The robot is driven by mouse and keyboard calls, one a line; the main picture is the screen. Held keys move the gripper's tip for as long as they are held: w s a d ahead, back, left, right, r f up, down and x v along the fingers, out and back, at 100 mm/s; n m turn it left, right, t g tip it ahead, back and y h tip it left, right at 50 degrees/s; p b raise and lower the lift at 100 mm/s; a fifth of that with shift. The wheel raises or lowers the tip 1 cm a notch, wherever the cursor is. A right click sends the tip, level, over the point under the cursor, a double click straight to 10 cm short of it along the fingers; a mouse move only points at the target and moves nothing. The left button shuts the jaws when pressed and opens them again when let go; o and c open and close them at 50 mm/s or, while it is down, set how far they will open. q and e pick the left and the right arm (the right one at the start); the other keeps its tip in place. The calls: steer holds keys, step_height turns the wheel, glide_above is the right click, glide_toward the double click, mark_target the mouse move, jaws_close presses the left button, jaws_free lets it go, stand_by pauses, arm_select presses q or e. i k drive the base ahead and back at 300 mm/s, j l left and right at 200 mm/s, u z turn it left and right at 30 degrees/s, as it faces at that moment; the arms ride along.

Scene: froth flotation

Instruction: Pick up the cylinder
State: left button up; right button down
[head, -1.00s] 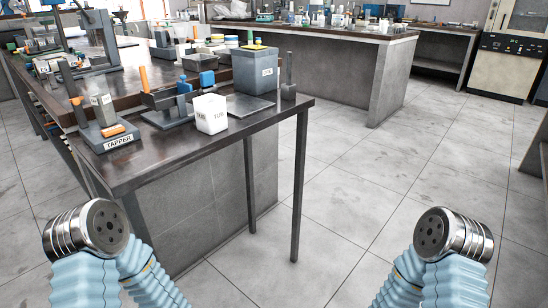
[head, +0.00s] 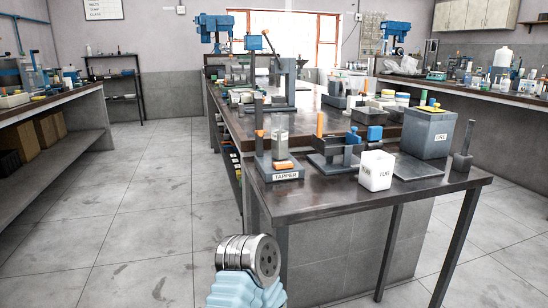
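A grey upright cylinder (head: 281,144) stands on the dark stand labelled TAPPER (head: 285,176), near the front left of the dark bench (head: 345,195). An orange block (head: 284,165) sits just in front of its base, and a dark post with an orange part (head: 260,140) rises to its left. One of my arms, apparently the left, shows at the bottom centre, well in front of the bench, ending in a silver round joint. No fingers of either gripper show.
A white tub (head: 376,170), a grey bin (head: 428,132) and a blue-and-orange fixture (head: 335,150) stand to the right of the stand. Another bench (head: 50,110) is at the left. The tiled floor (head: 150,200) between the benches is clear.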

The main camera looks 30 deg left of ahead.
mark_target(279, 121)
steer(key=k+j+u, duration=0.1)
steer(key=u, duration=1.2)
steer(key=k+j, duration=0.05)
